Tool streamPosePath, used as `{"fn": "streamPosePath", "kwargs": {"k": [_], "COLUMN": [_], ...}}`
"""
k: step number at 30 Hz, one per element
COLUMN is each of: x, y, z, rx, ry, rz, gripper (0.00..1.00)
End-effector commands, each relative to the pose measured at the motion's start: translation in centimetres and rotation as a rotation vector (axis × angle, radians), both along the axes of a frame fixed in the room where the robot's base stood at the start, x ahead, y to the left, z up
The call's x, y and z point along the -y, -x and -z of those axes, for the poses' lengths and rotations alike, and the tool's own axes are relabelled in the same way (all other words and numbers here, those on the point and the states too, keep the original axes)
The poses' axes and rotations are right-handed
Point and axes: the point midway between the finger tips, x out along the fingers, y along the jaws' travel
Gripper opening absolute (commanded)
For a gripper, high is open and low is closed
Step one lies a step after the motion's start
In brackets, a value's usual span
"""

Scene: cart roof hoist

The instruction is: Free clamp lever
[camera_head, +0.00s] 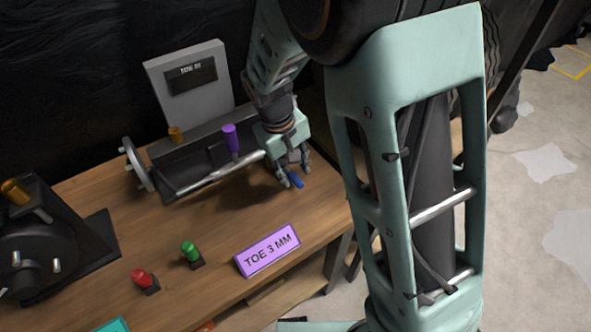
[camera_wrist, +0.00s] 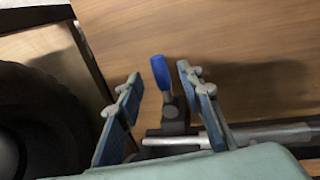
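A blue-handled clamp lever (camera_head: 295,180) is at the right end of a silver rod (camera_head: 222,176) on the wooden bench. In the wrist view the blue handle (camera_wrist: 160,72) rises from a dark block (camera_wrist: 173,113) beside the rod (camera_wrist: 176,140). My gripper (camera_head: 292,166) is over the lever, pointing down. In the wrist view my gripper (camera_wrist: 158,78) is open, with one finger on each side of the handle. Gaps show between the handle and both fingers. Part of the block is hidden behind my gripper body.
The gauge has a purple knob (camera_head: 230,138), a round wheel (camera_head: 138,163) and a grey display panel (camera_head: 188,82). Green (camera_head: 190,250) and red (camera_head: 142,277) knobs and a "TOE 3 MM" sign (camera_head: 267,250) stand in front. A black machine (camera_head: 50,240) is at left.

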Motion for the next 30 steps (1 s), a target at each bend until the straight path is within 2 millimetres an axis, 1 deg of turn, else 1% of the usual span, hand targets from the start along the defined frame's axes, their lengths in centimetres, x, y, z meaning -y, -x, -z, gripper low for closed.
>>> {"fn": "streamPosePath", "kwargs": {"k": [1, 3, 6, 10, 17, 26, 27, 30], "x": [0.2, 0.3, 0.4, 0.5, 0.5, 0.5, 0.5, 0.5], "y": [0.0, -0.1, -0.3, -0.3, -0.3, -0.3, -0.3, -0.3], "z": [1.0, 1.8, 2.5, 2.9, 3.0, 2.9, 2.9, 2.9], "rx": [-0.002, -0.003, 0.0, 0.0, -0.001, 0.0, 0.0, 0.0], "ry": [0.002, 0.001, -0.001, -0.001, -0.001, -0.001, -0.001, -0.001], "rz": [0.002, 0.001, 0.001, 0.001, 0.0, 0.0, 0.0, 0.0], "gripper": [0.34, 0.34, 0.34, 0.34, 0.34, 0.01, 0.0, 0.0]}}
